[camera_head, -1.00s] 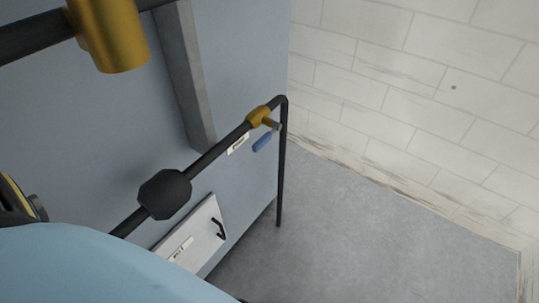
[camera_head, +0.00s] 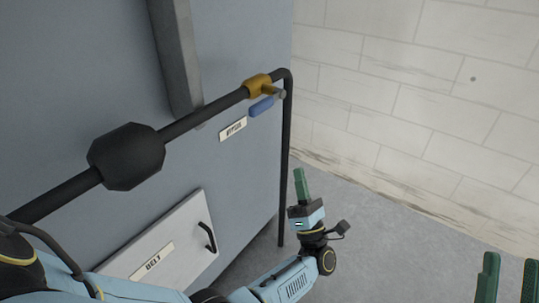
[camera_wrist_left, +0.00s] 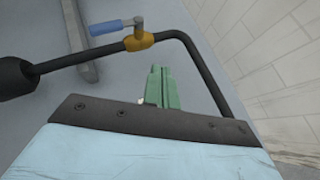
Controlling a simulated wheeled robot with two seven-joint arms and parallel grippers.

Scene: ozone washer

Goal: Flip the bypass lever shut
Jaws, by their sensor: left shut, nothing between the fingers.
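The blue bypass lever (camera_head: 262,106) sits on a brass valve (camera_head: 256,84) near the bend of the dark pipe. It lies roughly along the pipe, above a small label (camera_head: 232,129). In the left wrist view the lever (camera_wrist_left: 106,27) and valve (camera_wrist_left: 139,41) are beyond the fingertips, up and left. My left gripper (camera_head: 299,172) is shut and empty, below and right of the lever, apart from it. Its green fingers are together in the wrist view (camera_wrist_left: 158,68). My right gripper (camera_head: 509,268) shows two separated green fingers at the bottom right, open with nothing between them.
The dark pipe (camera_head: 72,196) runs along the grey-blue cabinet, with a black bulge (camera_head: 127,156), and drops to the floor (camera_head: 369,242) at the right. A white panel (camera_head: 184,237) with a black handle is below. The white brick wall (camera_head: 420,90) stands behind.

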